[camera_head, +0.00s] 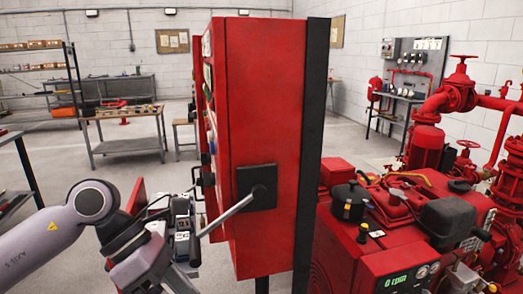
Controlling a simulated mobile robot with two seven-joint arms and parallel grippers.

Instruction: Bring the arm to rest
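My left arm (52,235) comes in from the left and is bent at a grey joint. My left gripper (190,228) is in front of the left face of a tall red cabinet (262,110). A grey lever handle (232,211) sticks out from a black plate (254,186) on the cabinet's side and slants down to the left. The handle's lower end meets or overlaps the gripper in the picture; I cannot tell if they touch. The fingertips are too small and crowded to show whether they are open or shut. My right gripper is not in view.
A red pump engine (400,215) with red pipes (458,97) stands close on the right. A workbench (125,115) and a shelf rack (40,75) stand behind at the left. The grey floor between the bench and cabinet is mostly clear.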

